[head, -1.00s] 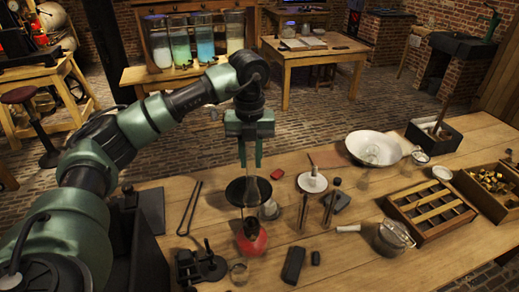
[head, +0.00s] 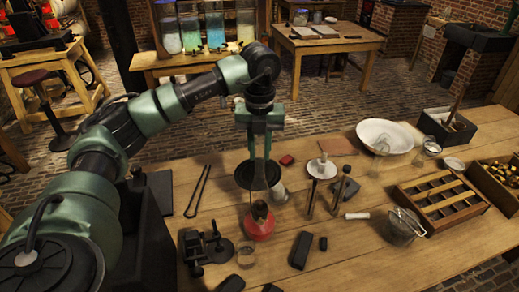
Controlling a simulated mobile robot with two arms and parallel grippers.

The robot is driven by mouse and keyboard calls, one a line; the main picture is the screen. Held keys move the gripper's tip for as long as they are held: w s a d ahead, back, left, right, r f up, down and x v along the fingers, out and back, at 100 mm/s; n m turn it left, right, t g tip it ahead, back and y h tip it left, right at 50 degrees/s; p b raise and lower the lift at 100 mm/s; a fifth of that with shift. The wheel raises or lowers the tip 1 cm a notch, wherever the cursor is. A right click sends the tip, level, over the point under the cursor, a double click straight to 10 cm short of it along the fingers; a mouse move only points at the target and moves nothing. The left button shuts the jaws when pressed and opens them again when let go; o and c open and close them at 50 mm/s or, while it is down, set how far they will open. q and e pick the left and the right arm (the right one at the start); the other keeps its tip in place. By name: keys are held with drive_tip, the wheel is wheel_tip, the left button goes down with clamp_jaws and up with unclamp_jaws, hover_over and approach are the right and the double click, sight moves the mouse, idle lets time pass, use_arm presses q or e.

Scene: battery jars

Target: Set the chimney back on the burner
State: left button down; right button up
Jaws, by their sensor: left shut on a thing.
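The burner is a red lamp (head: 259,226) with a dark top, standing upright on the wooden table. The clear glass chimney (head: 259,180) is upright in my left gripper (head: 259,152), whose two green fingers are shut on its upper part. The gripper is straight above the burner. The chimney's lower end is at the burner's top in the head view; I cannot tell whether it touches or is seated. My right gripper is not in view.
A black round disc (head: 244,174) is behind the chimney, with a small pale cup (head: 279,193) close right of the burner. A small glass (head: 245,256) and black clamp (head: 207,248) stand front left. A white basin (head: 386,132) and slatted box (head: 440,199) are farther right.

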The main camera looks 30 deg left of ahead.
sight(260, 138)
use_arm(q)
drive_tip(key=shift+f, duration=0.1)
idle(0.4)
drive_tip(key=shift+f, duration=0.1)
idle(0.5)
drive_tip(key=shift+f+b, duration=1.35)
drive_tip(key=shift+f, duration=0.45)
idle(0.7)
drive_tip(key=c, duration=1.1)
unclamp_jaws()
drive_tip(key=shift+r, duration=0.6)
wheel_tip(260, 138, up, 7)
drive_tip(key=shift+f+b, duration=0.15)
drive_tip(key=shift+b, duration=0.65)
